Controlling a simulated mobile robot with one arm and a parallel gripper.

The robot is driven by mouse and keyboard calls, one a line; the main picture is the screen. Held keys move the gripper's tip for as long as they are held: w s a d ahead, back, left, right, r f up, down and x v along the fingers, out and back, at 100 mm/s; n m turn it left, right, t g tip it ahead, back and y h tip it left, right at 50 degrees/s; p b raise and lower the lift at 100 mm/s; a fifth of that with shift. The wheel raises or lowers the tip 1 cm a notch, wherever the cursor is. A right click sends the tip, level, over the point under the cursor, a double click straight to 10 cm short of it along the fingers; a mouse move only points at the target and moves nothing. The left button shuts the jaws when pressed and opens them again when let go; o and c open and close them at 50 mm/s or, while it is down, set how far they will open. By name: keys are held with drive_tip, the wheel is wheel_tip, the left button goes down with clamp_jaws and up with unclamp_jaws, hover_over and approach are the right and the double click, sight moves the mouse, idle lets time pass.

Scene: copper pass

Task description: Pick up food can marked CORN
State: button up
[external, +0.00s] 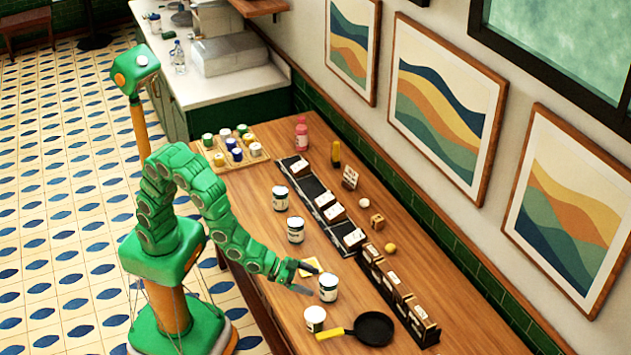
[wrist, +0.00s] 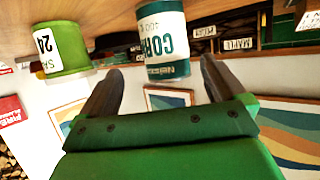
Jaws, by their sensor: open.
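The can marked CORN (wrist: 165,45) has a dark green and white label and shows upside down in the wrist view, in line with the gap between my fingers. In the external view, the can right at my fingertips (external: 328,288) appears to be the same one, upright on the wooden counter (external: 265,215); its lettering is too small to read there. My gripper (external: 302,278) is open and empty, its fingers pointing at the can. I cannot tell whether they touch it. A green can with a white label (wrist: 60,48) stands to the left in the wrist view.
Another can (external: 314,319) and a black pan (external: 374,328) with a yellow handle stand close by. More cans (external: 295,230) stand farther up the counter. Card racks (external: 400,295) line the wall side.

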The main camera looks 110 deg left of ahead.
sight(329, 286)
drive_tip(key=shift+x, duration=1.15)
drive_tip(key=shift+w+a+f, duration=0.2)
drive_tip(key=shift+w, duration=0.15)
drive_tip(key=shift+w+a+f, duration=0.15)
drive_tip(key=shift+w+a, duration=0.05)
drive_tip(key=shift+w, duration=0.2)
drive_tip(key=shift+x, duration=1.8)
drive_tip(key=shift+a, duration=0.1)
drive_tip(key=c, duration=1.4)
drive_tip(key=shift+r, duration=0.2)
